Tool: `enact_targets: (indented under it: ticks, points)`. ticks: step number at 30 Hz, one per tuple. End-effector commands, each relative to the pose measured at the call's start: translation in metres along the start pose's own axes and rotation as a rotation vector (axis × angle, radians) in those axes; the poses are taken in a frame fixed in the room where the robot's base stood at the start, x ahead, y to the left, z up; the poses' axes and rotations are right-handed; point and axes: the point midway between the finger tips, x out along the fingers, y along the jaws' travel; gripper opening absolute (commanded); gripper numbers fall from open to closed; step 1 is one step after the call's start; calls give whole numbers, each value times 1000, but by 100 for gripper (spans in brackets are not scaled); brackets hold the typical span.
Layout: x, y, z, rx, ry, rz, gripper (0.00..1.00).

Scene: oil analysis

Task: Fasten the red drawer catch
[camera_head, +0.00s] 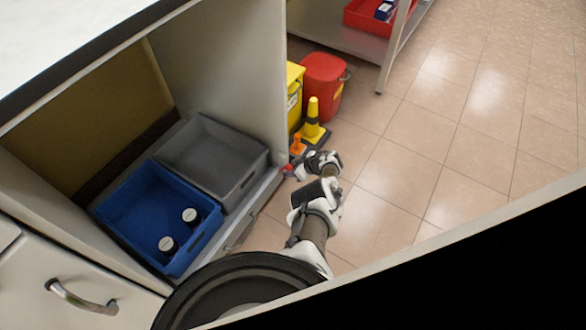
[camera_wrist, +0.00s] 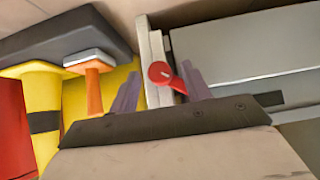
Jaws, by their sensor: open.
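The red drawer catch (camera_wrist: 163,74) has a round red head and a short lever slanting down to the right. It sits by the pale edge of the cabinet (camera_wrist: 156,60), beside the grey drawer (camera_wrist: 240,50). In the head view the catch (camera_head: 287,170) is a small red spot at the drawer's far right corner. My gripper (camera_wrist: 160,90) is open, with one purple-grey finger on each side of the catch in the picture. I cannot tell whether a finger touches it. In the head view my gripper (camera_head: 299,169) is beside the catch, its fingertips hard to make out.
A blue bin (camera_head: 130,207) with two dark, white-capped containers and a grey bin (camera_head: 205,150) are in the cabinet. The tiled floor at right is clear.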

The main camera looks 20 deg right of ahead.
Motion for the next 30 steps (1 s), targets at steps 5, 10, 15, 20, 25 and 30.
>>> enact_targets:
  ticks: [5, 10, 15, 20, 25, 30]
  points:
    - [0, 0, 0, 0, 0, 0, 31]
    - [0, 0, 0, 0, 0, 0, 9]
    - [0, 0, -1, -1, 1, 0, 3]
    - [0, 0, -1, -2, 2, 1, 3]
    - [0, 0, -2, -6, 3, 4, 3]
    - [0, 0, -2, -12, 4, 9, 3]
